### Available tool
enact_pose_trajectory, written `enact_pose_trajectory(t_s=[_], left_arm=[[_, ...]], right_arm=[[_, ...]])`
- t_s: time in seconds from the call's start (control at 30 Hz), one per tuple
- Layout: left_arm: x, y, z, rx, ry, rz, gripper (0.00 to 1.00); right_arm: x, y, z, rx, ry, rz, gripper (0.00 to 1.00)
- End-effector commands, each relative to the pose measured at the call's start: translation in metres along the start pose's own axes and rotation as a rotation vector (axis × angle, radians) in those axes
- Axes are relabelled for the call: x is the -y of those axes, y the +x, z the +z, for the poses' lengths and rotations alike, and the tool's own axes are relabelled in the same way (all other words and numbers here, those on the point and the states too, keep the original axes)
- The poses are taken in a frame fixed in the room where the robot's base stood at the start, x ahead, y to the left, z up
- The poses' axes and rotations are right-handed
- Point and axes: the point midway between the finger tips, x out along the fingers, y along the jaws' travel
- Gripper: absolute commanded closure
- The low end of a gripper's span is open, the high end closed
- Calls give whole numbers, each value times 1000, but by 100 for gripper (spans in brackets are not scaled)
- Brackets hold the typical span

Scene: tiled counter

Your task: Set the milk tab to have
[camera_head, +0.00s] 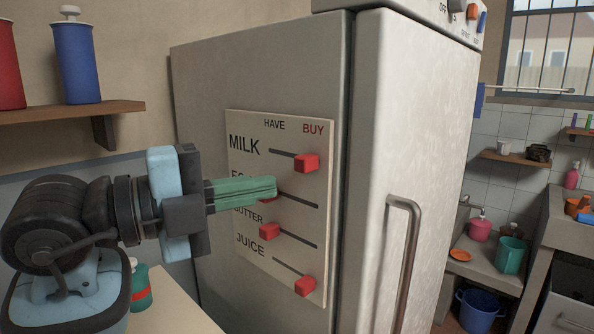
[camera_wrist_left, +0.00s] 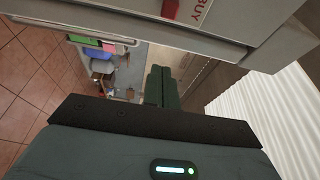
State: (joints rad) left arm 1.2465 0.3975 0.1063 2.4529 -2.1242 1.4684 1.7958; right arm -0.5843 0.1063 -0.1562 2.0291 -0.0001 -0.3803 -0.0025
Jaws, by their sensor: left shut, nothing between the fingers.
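The list board (camera_head: 235,128) is on the side of the fridge, with HAVE and BUY columns. The red milk tab (camera_head: 306,163) is at the right end of its slot, under BUY. My left gripper (camera_head: 275,187) is shut and empty, its green fingers pointing right, just below and left of the milk tab and apart from it in the picture. It covers part of the second row's label and tab. In the left wrist view, my shut fingers (camera_wrist_left: 158,86) show, with a red tab (camera_wrist_left: 170,9) beside the word BUY at the top edge. My right gripper is out of view.
The butter tab (camera_head: 270,231) is at the left of its slot and the juice tab (camera_head: 305,286) at the right. The fridge door handle (camera_head: 404,240) is to the right. A shelf (camera_head: 60,122) with bottles is at the left.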

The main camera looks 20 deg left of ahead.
Motion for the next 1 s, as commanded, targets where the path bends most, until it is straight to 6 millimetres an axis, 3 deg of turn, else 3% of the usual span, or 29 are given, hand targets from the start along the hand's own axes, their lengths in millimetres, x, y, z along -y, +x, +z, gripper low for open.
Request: enact_pose_trajectory(t_s=[0.27, 0.67, 0.8, 1.0], left_arm=[[1, 28, -1, -4, -2, 0, 100], [0, 102, -1, -2, -1, 1, 100], [0, 93, 21, 2, -1, 1, 100], [0, 87, 36, 0, -1, 1, 100]], right_arm=[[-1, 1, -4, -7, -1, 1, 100], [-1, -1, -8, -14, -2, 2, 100], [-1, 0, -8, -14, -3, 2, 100], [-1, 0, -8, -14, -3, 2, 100]])
